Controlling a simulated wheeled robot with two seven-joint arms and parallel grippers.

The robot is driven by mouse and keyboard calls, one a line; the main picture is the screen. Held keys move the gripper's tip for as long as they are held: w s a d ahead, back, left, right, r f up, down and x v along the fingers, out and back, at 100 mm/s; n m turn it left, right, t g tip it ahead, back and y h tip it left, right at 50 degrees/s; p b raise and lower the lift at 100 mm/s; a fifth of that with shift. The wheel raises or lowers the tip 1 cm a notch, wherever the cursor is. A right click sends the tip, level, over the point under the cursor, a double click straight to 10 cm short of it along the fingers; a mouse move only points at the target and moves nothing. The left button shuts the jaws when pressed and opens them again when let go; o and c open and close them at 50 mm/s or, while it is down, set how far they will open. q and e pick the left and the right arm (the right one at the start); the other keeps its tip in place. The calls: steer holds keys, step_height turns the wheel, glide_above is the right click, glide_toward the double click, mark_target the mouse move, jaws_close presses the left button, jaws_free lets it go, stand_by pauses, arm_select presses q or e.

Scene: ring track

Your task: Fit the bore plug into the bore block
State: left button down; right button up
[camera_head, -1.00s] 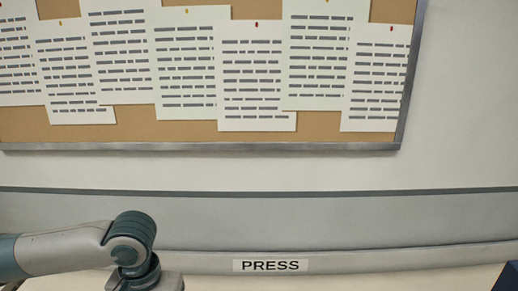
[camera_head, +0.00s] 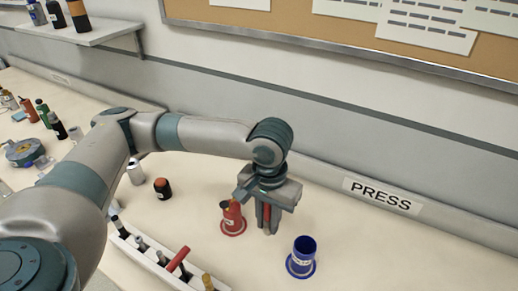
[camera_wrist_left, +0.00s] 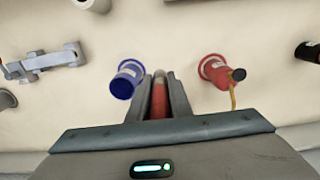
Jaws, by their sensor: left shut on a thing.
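My left gripper (camera_head: 268,229) points down over the table, shut on a slim red piece (camera_head: 265,214), likely the bore plug. In the left wrist view this piece (camera_wrist_left: 159,100) shows red with a paler end between the fingers. A blue flanged cup (camera_head: 302,257) with an open top stands to the right of the gripper. A red flanged cup (camera_head: 232,219) stands just left of it, with a dark-ended piece and a yellow strip at its top. The frames do not show which cup is the bore block. My right gripper is not in view.
A white rack (camera_head: 136,251) with several tools stands in front. A dark bottle with a red top (camera_head: 162,188) and a white bottle (camera_head: 136,172) stand behind it. More bottles are at far left. The wall with a PRESS label (camera_head: 383,195) rises close behind the gripper.

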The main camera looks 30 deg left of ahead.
arm_select(q)
steer(key=s+f, duration=0.1)
steer(key=f, duration=0.3)
steer(key=s+f, duration=0.1)
steer(key=f, duration=0.3)
steer(key=s+f, duration=0.1)
steer(key=f, duration=0.3)
steer(key=shift+s+a+f, duration=0.1)
steer(key=shift+s+f, duration=0.1)
steer(key=shift+s, duration=0.15)
